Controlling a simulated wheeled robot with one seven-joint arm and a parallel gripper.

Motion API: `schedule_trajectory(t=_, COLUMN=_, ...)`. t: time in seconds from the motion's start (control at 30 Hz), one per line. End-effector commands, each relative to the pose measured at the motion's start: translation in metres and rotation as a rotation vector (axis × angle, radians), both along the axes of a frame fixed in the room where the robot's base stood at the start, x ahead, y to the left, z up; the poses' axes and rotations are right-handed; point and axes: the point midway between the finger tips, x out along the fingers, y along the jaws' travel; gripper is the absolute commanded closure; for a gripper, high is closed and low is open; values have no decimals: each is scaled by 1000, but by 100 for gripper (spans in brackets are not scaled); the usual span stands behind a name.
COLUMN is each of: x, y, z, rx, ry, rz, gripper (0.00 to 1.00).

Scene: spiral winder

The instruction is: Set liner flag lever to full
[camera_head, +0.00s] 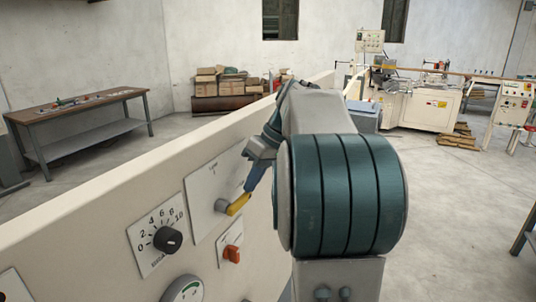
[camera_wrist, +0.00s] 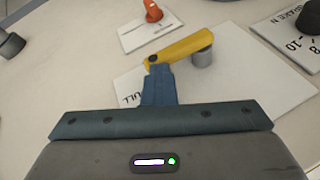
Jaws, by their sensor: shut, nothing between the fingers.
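The liner flag lever is a yellow handle (camera_head: 238,204) on a white plate (camera_head: 200,190) on the machine's pale panel. In the wrist view the yellow lever (camera_wrist: 182,47) runs from a grey round pivot (camera_wrist: 203,58) toward the left. Part of the word "FULL" shows on the plate (camera_wrist: 130,88) beside my gripper. My gripper (camera_wrist: 157,72) is shut and empty, with its blue fingertips at the lever's free end; I cannot tell whether they touch. In the head view my gripper (camera_head: 248,190) is partly hidden behind my arm.
A black dial (camera_head: 168,240) with a numbered scale sits left of the lever. An orange switch (camera_head: 231,254) sits below the lever, and a round gauge (camera_head: 184,291) lower left. A workbench (camera_head: 80,110) stands at the back left. Open floor lies right of my arm.

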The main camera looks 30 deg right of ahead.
Motion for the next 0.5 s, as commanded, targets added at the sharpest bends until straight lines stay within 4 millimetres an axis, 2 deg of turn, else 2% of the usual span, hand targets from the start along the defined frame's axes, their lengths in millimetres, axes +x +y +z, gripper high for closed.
schedule_trajectory(t=0.2, x=-2, y=3, z=46, rx=-5, ry=-18, rz=0, gripper=100)
schedule_trajectory(t=0.27, x=1, y=-8, z=42, rx=-5, ry=-17, rz=-2, gripper=100)
schedule_trajectory(t=0.5, x=6, y=-46, z=64, rx=-5, ry=-18, rz=1, gripper=100)
